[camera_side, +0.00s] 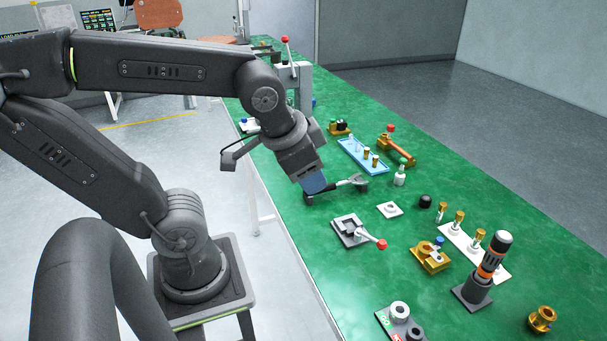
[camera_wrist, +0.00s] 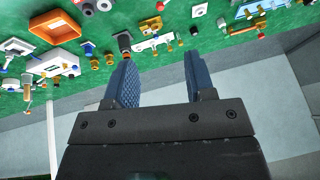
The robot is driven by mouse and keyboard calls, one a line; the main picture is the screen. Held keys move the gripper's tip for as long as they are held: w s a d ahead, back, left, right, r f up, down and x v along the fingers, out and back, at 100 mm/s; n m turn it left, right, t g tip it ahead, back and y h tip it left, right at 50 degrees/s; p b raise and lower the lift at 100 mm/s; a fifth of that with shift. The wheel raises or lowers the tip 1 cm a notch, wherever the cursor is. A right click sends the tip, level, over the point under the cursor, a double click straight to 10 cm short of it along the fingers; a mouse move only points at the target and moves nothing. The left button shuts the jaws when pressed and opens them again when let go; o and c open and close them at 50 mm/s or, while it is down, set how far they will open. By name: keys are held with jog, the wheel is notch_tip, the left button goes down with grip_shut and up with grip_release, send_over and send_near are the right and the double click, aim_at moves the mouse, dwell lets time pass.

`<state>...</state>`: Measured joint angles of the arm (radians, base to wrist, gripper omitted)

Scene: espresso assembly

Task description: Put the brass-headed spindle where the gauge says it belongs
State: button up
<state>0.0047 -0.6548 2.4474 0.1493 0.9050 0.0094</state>
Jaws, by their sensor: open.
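In the side view, several brass-headed spindles stand in a row on a white strip (camera_side: 455,237) at the right; one spindle (camera_side: 459,217) is near its left end. More brass-topped pieces (camera_side: 366,153) stand in a light-blue tray (camera_side: 350,147) further back. A grey block with green and red marks (camera_side: 392,322) at the front edge may be the gauge; its marks are too small to read. My gripper (camera_side: 316,184) is above the table's near edge, left of the strip and apart from the spindles. In the wrist view my gripper (camera_wrist: 160,75) is open, with nothing between its blue fingers.
A grey fixture with a red-knobbed lever (camera_side: 350,230), a brass clamp block (camera_side: 430,257) and a dark upright tool (camera_side: 485,270) stand on the green table. An orange tray (camera_wrist: 55,28) shows in the wrist view.

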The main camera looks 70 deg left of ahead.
jog(key=shift+o, duration=0.4)
jog(key=shift+s+d+r+n+h, duration=0.25)
jog(key=shift+s+d+n+h, duration=0.25)
jog(key=shift+s+d+h, duration=0.4)
jog(key=shift+w+d, duration=0.1)
jog(key=shift+w, duration=0.05)
jog(key=n+y, duration=0.1)
jog(key=n, duration=0.1)
send_over(444, 207)
jog(key=s+d, duration=0.2)
jog(key=s, duration=0.7)
notch_tip(444, 207, down, 11)
jog(key=shift+g, duration=0.4)
jog(key=x, duration=0.5)
jog(key=w+x, duration=0.1)
jog(key=x, duration=0.5)
jog(key=a+x, duration=0.1)
jog(key=x, duration=0.4)
jog(key=shift+w+r, duration=0.15)
jog(key=shift+w, duration=0.25)
jog(key=shift+a+x, duration=0.15)
jog(key=shift+x, duration=1.3)
jog(key=shift+a+x, duration=0.2)
jog(key=shift+x, duration=1.25)
jog(key=shift+s, duration=0.15)
